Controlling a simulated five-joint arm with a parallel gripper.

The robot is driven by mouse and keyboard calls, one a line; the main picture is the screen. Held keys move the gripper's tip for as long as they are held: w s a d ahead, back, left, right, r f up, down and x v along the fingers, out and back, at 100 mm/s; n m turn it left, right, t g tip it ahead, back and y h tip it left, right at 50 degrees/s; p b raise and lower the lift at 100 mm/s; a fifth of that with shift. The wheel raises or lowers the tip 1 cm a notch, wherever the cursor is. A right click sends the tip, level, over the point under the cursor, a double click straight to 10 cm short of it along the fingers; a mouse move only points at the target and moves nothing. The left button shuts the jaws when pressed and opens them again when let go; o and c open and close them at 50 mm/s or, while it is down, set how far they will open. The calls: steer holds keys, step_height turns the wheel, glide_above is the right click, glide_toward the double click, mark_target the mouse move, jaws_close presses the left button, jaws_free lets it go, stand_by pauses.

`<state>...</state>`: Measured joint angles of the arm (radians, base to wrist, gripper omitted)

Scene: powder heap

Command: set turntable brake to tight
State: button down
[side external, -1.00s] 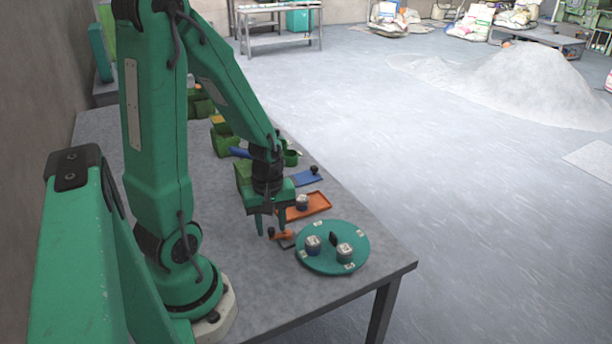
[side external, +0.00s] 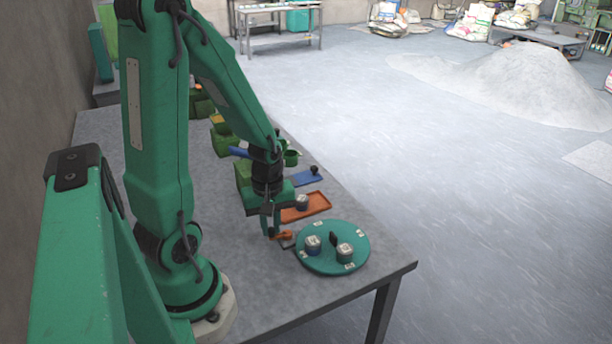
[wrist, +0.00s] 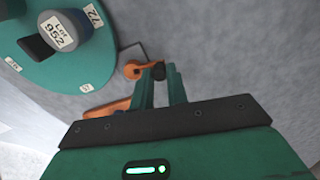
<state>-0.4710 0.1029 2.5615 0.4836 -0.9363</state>
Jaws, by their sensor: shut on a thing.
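The turntable (side external: 333,266) is a round green disc with small white labels on its rim; it also shows in the wrist view (wrist: 75,75). Its brake (side external: 286,236) is a small orange lever beside the disc's edge, on the near-left side. In the wrist view the brake lever (wrist: 133,69) ends in a dark knob (wrist: 158,70), which sits between my fingertips. My gripper (side external: 271,234) points down and is shut on the knob; its fingers (wrist: 165,80) partly hide it.
Two labelled jars (side external: 313,246) (side external: 345,252) and a dark upright piece (side external: 333,238) stand on the turntable. An orange tray (side external: 318,209) with another jar (side external: 302,203) lies just behind. A blue plate (side external: 304,180) with a black knob lies farther back. The table's near right corner is clear.

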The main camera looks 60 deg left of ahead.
steer(key=shift+w+a+m, duration=0.2)
steer(key=shift+m, duration=0.3)
steer(key=m, duration=0.2)
steer(key=shift+w+a+m, duration=0.15)
steer(key=shift+a+m, duration=0.15)
steer(key=shift+a, duration=0.1)
steer(key=m, duration=0.2)
steer(key=a+m, duration=0.1)
steer(key=shift+w+m, duration=0.3)
steer(key=shift+w, duration=0.05)
steer(key=m, duration=0.2)
steer(key=w+m, duration=0.1)
steer(key=shift+a+m, duration=0.3)
steer(key=shift+m, duration=0.1)
steer(key=shift+w+a+m, duration=0.1)
steer(key=shift+w+m, duration=0.15)
steer(key=shift+m, duration=0.55)
steer(key=shift+w+m, duration=0.2)
steer(key=shift+m, duration=0.6)
steer(key=c, duration=1.4)
jaws_free()
